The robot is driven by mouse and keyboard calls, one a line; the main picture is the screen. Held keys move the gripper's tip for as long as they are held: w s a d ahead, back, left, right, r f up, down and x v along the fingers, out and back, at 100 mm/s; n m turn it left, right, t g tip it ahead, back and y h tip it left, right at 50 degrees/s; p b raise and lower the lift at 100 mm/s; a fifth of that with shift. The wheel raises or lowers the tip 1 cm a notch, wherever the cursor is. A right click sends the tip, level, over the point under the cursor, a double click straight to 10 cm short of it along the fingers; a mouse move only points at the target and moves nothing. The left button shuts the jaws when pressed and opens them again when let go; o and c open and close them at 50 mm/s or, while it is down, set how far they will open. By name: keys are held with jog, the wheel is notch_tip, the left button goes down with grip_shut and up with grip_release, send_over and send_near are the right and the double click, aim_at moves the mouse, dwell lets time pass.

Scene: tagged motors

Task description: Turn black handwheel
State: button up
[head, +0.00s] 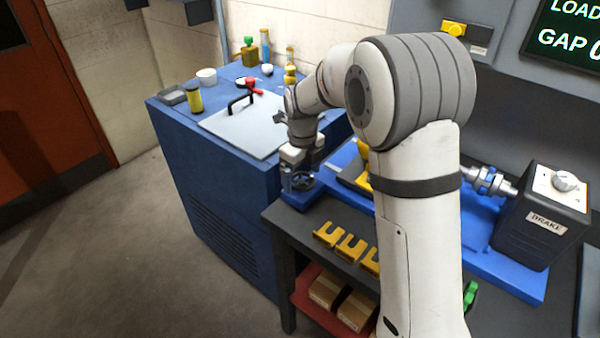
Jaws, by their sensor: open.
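The black handwheel (302,182) sits low on a blue block at the left end of the dark bench, beside the blue cabinet. The fingers hide part of the wheel. I cannot tell whether they touch the rim. My arm comes in from the right and covers much of the bench behind it.
The blue cabinet (215,190) holds a grey panel with a black handle (240,99), a yellow cylinder (195,98) and several small items. Yellow forked brackets (350,247) lie on the bench front. A brake box (540,215) stands right. Boxes (326,290) sit on a red shelf below. Floor at left is clear.

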aim_at(303, 180)
notch_tip(303, 180, up, 7)
jog(key=shift+r, duration=0.4)
dwell(0.4)
jog(key=shift+s+d, duration=0.1)
jog(key=s+d+n+t, duration=0.1)
jog(key=s+d+n, duration=0.6)
jog(key=s+n, duration=0.6)
jog(key=s+d+n+t, duration=0.1)
jog(key=s+d+n, duration=0.7)
jog(key=s+n, duration=0.5)
jog(key=shift+d+r+t, duration=0.2)
jog(key=shift+r+t, duration=0.1)
jog(key=shift+r, duration=0.1)
